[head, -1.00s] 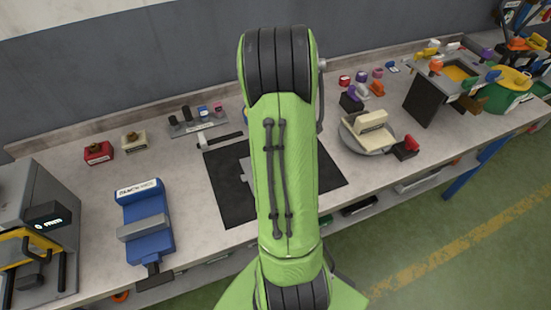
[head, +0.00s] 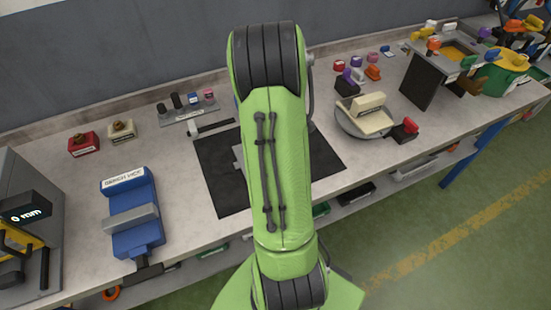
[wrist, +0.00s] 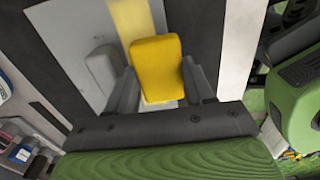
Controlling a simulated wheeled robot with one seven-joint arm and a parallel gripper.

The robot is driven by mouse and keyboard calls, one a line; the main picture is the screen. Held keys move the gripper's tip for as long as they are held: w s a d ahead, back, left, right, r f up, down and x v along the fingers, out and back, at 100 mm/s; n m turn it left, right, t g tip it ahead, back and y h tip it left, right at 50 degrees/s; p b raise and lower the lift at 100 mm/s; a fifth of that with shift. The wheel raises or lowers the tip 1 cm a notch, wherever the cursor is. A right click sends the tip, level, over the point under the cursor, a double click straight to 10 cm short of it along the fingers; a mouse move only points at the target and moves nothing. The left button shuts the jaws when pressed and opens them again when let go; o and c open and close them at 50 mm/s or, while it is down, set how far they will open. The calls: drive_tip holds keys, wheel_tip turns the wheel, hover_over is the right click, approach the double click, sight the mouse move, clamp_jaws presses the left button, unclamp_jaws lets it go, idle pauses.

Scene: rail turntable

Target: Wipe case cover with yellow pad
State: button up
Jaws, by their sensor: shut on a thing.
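In the wrist view, my gripper (wrist: 160,82) is shut on the yellow pad (wrist: 157,62), a rounded block held between its two grey fingers. Beyond the pad lies a flat grey panel (wrist: 72,38), probably the case cover, with a yellow stripe (wrist: 131,18) and a grey rounded shape (wrist: 102,66) on it. I cannot tell whether the pad touches the panel. In the head view, my green arm hides the gripper, the pad and most of the panel. A grey edge (head: 238,158) shows on the black mat (head: 222,187).
A blue bench vice (head: 134,218) stands left of the mat. A round turntable (head: 358,128) with a cream block (head: 370,112) stands to the right. Behind the mat are a hammer (head: 212,128) and a small rack (head: 190,113). Bare bench lies between vice and mat.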

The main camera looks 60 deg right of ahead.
drive_tip(key=shift+f+b, duration=0.5)
drive_tip(key=shift+f, duration=0.05)
drive_tip(key=shift+w+a+r, duration=0.1)
drive_tip(key=shift+w+a, duration=0.3)
drive_tip(key=shift+a, duration=0.3)
drive_tip(key=shift+w+a+r, duration=0.1)
drive_tip(key=shift+w+a, duration=0.3)
drive_tip(key=shift+a, duration=0.25)
drive_tip(key=shift+w+a+f+b, duration=0.15)
drive_tip(key=shift+w+a, duration=0.25)
drive_tip(key=shift+a, duration=0.3)
drive_tip(key=shift+w+a+b, duration=0.15)
drive_tip(key=shift+w+a, duration=0.25)
drive_tip(key=shift+a, duration=0.25)
drive_tip(key=shift+s+d+f, duration=0.1)
drive_tip(key=shift+s+d, duration=0.35)
drive_tip(key=shift+d, duration=0.2)
drive_tip(key=shift+s+d, duration=0.4)
drive_tip(key=shift+d, duration=0.25)
drive_tip(key=shift+s+d, duration=0.1)
